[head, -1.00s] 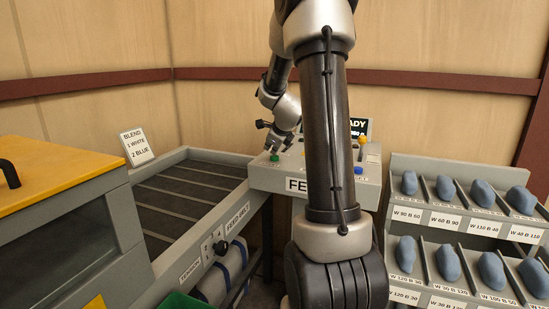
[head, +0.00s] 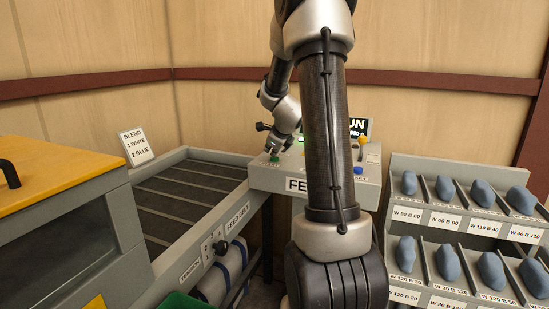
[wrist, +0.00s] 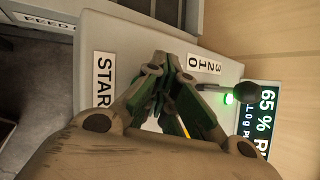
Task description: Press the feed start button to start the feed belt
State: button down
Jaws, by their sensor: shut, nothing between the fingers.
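The control box (head: 262,178) stands at the right end of the feed belt (head: 185,190). A green button (head: 275,158) sits on its top, under my gripper (head: 277,150). My gripper is shut and points down at the button, at or very near it; contact cannot be told for sure. In the wrist view my gripper (wrist: 168,85) covers the button, beside a label reading "STAR" (wrist: 104,80). A green lamp (wrist: 228,98) glows on the box. The display (head: 358,126) is partly hidden by my arm and shows "UN".
A lever with a dark knob (wrist: 245,88) stands close to my gripper in the wrist view. A blue button (head: 358,170) and a yellow knob (head: 363,140) are on the box's right side. A rack (head: 455,222) of blue pouches stands at right, a yellow-topped machine (head: 50,180) at left.

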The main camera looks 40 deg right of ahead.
aim_at(272, 158)
jog(key=shift+r, duration=0.9)
notch_tip(272, 158, up, 5)
dwell(0.4)
dwell(0.7)
